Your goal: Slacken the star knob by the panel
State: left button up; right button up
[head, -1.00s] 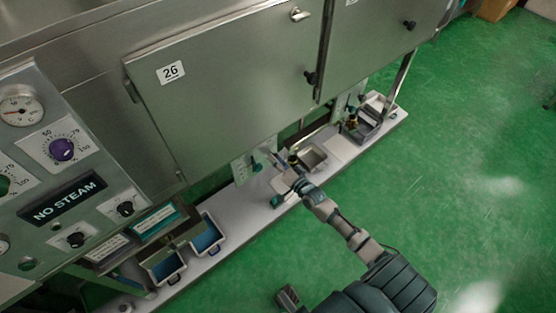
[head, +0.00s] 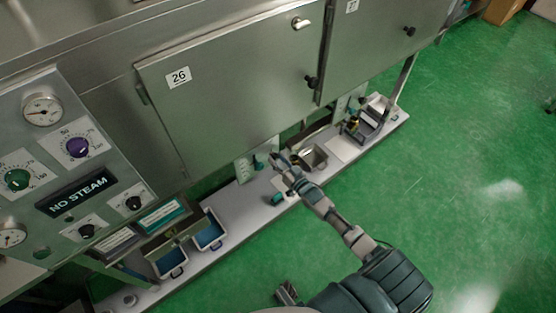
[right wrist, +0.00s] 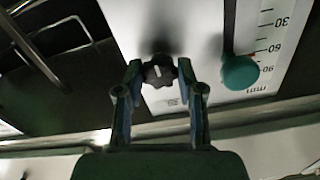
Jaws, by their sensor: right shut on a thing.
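The black star knob (right wrist: 158,71) sits between the fingertips of my right gripper (right wrist: 159,74) in the right wrist view. The gripper is shut on it, with one finger on each side. Beside it is a white scale panel (right wrist: 270,55) with "mm" markings and a round teal knob (right wrist: 240,72). In the head view my right gripper (head: 276,160) reaches in beside the small panel (head: 244,170) under the cabinet door. The star knob is too small or hidden to make out there. My left gripper does not show clearly.
A steel cabinet door marked 26 (head: 230,95) overhangs the work spot. A pale ledge (head: 240,205) runs below, with blue-lined bins (head: 208,232) at left and a metal tray (head: 314,156) at right. A NO STEAM control panel (head: 75,192) stands left. Green floor (head: 450,200) is open at right.

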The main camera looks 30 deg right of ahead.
jog(key=shift+s+a+f, duration=0.1)
jog(key=shift+s+f, duration=0.05)
jog(key=shift+f, duration=0.4)
jog(key=o, duration=1.1)
jog(key=shift+c, duration=0.2)
jog(key=shift+o, duration=0.4)
jog(key=shift+r, duration=0.25)
jog(key=s+d, duration=0.1)
jog(key=s, duration=1)
jog(key=shift+s+d, duration=0.15)
jog(key=shift+s, duration=0.2)
